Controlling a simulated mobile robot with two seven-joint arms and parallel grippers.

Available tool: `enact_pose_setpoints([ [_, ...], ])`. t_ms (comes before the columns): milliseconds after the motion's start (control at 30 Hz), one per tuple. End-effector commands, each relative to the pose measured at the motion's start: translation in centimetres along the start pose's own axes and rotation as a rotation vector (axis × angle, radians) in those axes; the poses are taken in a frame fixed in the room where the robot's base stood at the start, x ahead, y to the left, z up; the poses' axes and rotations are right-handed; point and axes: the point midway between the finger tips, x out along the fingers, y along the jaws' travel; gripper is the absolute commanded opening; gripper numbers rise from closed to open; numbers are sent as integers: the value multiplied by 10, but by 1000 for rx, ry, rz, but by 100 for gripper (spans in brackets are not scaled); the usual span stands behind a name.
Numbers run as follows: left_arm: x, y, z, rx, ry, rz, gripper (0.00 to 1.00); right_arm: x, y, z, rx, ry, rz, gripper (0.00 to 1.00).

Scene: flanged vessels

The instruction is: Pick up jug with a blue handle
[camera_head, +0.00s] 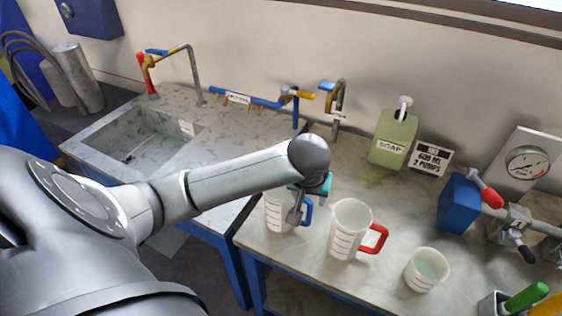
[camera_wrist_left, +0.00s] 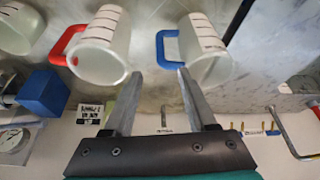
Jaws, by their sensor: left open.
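The jug with the blue handle (camera_head: 275,213) stands upright on the bench, partly hidden by my left gripper (camera_head: 297,214). It is a translucent white jug with dark measuring marks, and its blue handle (camera_head: 308,212) is on its right side. In the left wrist view the jug (camera_wrist_left: 206,52) is at upper right, with its blue handle (camera_wrist_left: 161,50) pointing left. My left gripper (camera_wrist_left: 160,73) is open and empty, its fingertips close to the handle; whether they touch it I cannot tell. My right gripper is not in view.
A similar jug with a red handle (camera_head: 350,230) stands close to the right. A small beaker (camera_head: 427,269) is farther right. A soap bottle (camera_head: 393,138) and a sign (camera_head: 431,158) are behind. A blue block (camera_head: 458,203) and gauge (camera_head: 527,163) are at right. A sink (camera_head: 140,140) is at left.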

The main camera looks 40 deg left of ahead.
Motion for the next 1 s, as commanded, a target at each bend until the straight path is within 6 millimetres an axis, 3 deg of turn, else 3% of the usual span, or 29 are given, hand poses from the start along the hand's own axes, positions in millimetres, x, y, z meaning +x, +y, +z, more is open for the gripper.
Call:
enact_pose_setpoints([
  [500,84,0,0,-1,-1,-2,57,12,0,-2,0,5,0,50],
  [833,103,0,0,0,-1,-2,57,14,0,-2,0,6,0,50],
  [1000,124,-1,1,0,-1,-2,57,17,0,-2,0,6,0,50],
])
